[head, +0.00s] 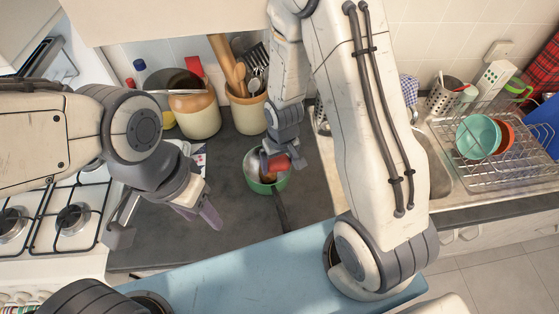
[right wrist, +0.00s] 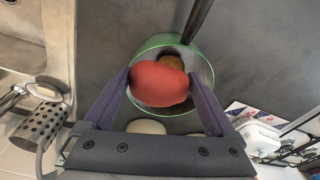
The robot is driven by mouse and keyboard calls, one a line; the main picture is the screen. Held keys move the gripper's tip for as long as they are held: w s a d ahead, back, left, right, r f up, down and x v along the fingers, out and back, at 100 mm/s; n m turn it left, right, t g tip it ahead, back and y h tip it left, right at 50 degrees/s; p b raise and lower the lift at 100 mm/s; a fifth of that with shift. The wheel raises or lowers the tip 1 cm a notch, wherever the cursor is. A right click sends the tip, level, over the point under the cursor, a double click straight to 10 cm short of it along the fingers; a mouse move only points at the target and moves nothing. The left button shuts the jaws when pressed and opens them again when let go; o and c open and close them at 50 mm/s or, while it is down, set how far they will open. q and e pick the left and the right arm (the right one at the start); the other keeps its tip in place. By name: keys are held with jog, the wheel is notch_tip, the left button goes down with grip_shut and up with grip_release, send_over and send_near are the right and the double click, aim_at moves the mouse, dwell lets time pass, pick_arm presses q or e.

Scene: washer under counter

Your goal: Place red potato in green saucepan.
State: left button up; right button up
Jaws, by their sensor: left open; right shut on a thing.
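The red potato (head: 279,163) is gripped between the fingers of my right gripper (head: 270,158), over the green saucepan (head: 266,188). In the right wrist view the potato (right wrist: 159,84) sits between both fingers, above the saucepan's opening (right wrist: 207,72). A brown round thing (right wrist: 172,60) lies inside the saucepan, partly hidden by the potato. The saucepan stands on the dark counter, its black handle (head: 281,215) pointing toward the front. My left gripper (head: 203,212) is open and empty, left of the saucepan above the counter.
A gas stove (head: 50,215) is at the left. Stoneware crocks (head: 195,115), one with utensils (head: 247,110), stand behind the saucepan. A sink (head: 432,165) and dish rack (head: 500,150) are at the right. The counter (head: 225,230) in front is clear.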

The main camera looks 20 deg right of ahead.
jog(key=shift+f+b, duration=0.65)
jog(key=o, duration=1.1)
jog(key=shift+r, duration=0.1)
